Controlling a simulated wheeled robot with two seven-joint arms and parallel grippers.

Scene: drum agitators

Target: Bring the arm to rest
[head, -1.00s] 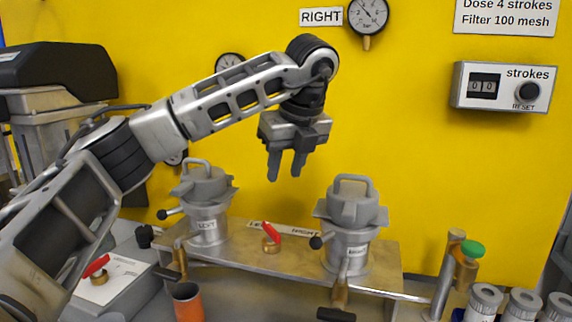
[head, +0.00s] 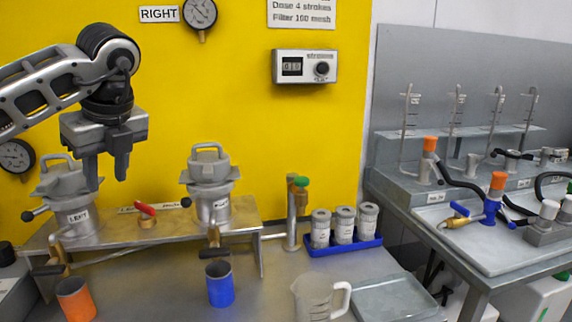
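My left arm reaches in from the left in the head view. Its gripper (head: 107,170) hangs fingers down, in front of the yellow panel and above the metal bench stand (head: 165,225). The two fingers show a gap with nothing between them. The left lidded pot (head: 70,205), labelled LEFT, stands behind and below the gripper, partly covered by it. The right lidded pot (head: 210,190) stands further right, apart from the gripper. My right gripper is not in view.
An orange cup (head: 76,300) and a blue cup (head: 220,284) stand before the stand. A clear jug (head: 315,298), a grey tray (head: 394,300) and a blue rack (head: 345,246) of canisters sit right. A strokes counter (head: 304,67) hangs on the panel. A side bench (head: 480,235) carries taps and hoses.

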